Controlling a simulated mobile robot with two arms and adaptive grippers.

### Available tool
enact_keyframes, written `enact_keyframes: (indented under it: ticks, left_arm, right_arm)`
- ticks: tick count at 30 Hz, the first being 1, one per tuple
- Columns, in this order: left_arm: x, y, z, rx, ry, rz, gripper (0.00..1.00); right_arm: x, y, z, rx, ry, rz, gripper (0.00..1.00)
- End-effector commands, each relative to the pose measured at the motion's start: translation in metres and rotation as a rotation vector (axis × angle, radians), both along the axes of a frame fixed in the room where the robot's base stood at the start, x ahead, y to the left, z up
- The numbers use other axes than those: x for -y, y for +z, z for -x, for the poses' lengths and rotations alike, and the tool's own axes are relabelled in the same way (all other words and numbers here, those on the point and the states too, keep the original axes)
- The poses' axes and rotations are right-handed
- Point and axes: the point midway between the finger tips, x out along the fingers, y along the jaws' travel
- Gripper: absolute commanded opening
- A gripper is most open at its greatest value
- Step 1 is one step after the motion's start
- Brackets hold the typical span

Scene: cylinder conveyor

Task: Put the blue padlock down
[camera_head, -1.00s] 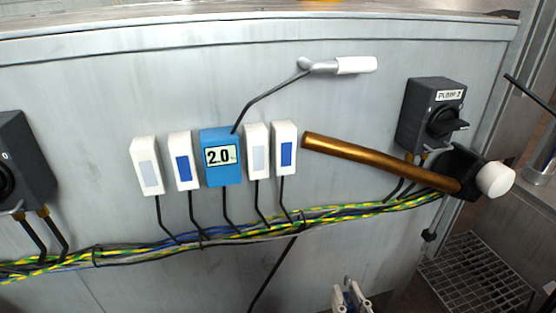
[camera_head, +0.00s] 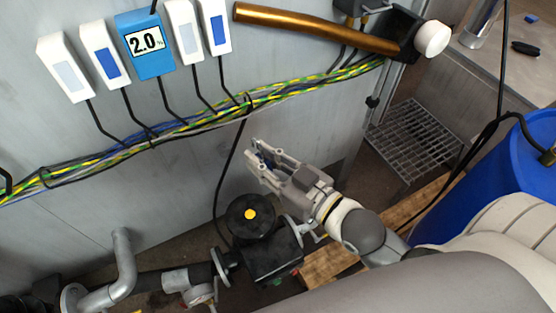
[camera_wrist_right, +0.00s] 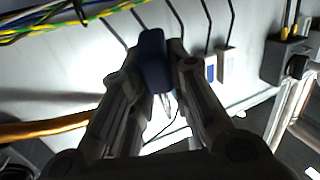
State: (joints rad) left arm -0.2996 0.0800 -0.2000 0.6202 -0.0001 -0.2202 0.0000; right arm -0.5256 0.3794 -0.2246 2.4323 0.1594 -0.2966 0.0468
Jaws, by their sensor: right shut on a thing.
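The blue padlock (camera_wrist_right: 152,58) is held between the fingertips of my right gripper (camera_wrist_right: 155,72) in the right wrist view. It looks dark blue there, with a thin shackle below it, partly hidden by the fingers. In the head view my right gripper (camera_head: 264,160) is shut on it in front of the grey panel, below the cable bundle. Only a small dark blue part of the padlock shows between the fingers there. My left gripper is not in view.
The grey panel carries a blue display box (camera_head: 146,58), white boxes and a yellow-green cable bundle (camera_head: 180,132). A black valve (camera_head: 250,215) with piping stands below my gripper. A blue drum (camera_head: 500,165), a metal grating (camera_head: 410,140) and a worktop (camera_head: 490,50) lie to the right.

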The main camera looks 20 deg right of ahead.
Motion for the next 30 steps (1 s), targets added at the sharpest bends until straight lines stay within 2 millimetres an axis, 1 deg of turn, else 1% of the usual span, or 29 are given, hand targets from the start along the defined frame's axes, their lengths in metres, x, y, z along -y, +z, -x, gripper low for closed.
enact_keyframes:
  ticks: [3, 15, 30]
  left_arm:
    - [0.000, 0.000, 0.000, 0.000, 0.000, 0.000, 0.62]
    - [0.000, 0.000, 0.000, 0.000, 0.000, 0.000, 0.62]
    - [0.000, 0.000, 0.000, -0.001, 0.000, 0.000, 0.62]
  right_arm:
    - [-0.011, 0.005, -0.006, 0.007, 0.076, 0.005, 0.00]
    - [-0.046, 0.015, -0.022, 0.006, 0.296, 0.004, 0.00]
    - [-0.075, 0.023, -0.035, 0.005, 0.484, 0.003, 0.00]
